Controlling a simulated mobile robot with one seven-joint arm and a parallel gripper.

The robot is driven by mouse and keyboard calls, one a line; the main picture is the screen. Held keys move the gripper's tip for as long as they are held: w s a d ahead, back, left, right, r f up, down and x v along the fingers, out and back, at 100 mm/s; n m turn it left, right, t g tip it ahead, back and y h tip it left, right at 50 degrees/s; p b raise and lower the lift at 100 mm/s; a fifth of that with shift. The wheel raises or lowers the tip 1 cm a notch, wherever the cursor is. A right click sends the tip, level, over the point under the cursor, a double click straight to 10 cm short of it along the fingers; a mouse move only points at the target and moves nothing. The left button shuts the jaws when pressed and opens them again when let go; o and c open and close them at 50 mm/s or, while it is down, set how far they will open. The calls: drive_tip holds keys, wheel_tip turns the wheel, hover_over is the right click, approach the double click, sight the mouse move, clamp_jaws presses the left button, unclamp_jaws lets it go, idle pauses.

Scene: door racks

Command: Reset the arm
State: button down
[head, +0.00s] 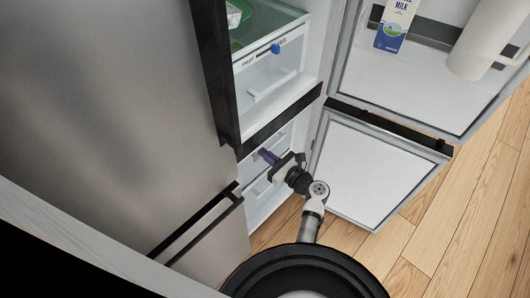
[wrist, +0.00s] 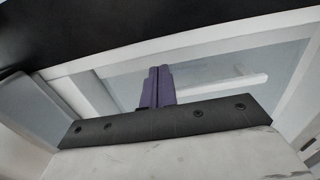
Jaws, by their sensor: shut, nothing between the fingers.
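My gripper (head: 266,156) is at the lower compartment of an open fridge, in front of its drawers (head: 269,195). In the wrist view, the two purple fingers (wrist: 157,84) are together with nothing between them. A white drawer front with a pale handle bar (wrist: 226,85) lies beyond the fingers. I cannot tell whether the fingers touch it. My arm reaches up from the bottom of the head view to the opening.
The lower door (head: 370,170) stands open to the right, close beside my arm. The upper door above it holds a milk carton (head: 395,24) and a white jug (head: 488,40). A closed steel front (head: 110,110) fills the left. Wooden floor (head: 440,240) is clear at right.

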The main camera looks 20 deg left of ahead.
drive_tip(key=b+v, duration=0.1)
drive_tip(key=v, duration=0.8)
drive_tip(key=shift+d+b, duration=0.3)
drive_tip(key=shift+f, duration=0.1)
drive_tip(key=shift+d, duration=0.1)
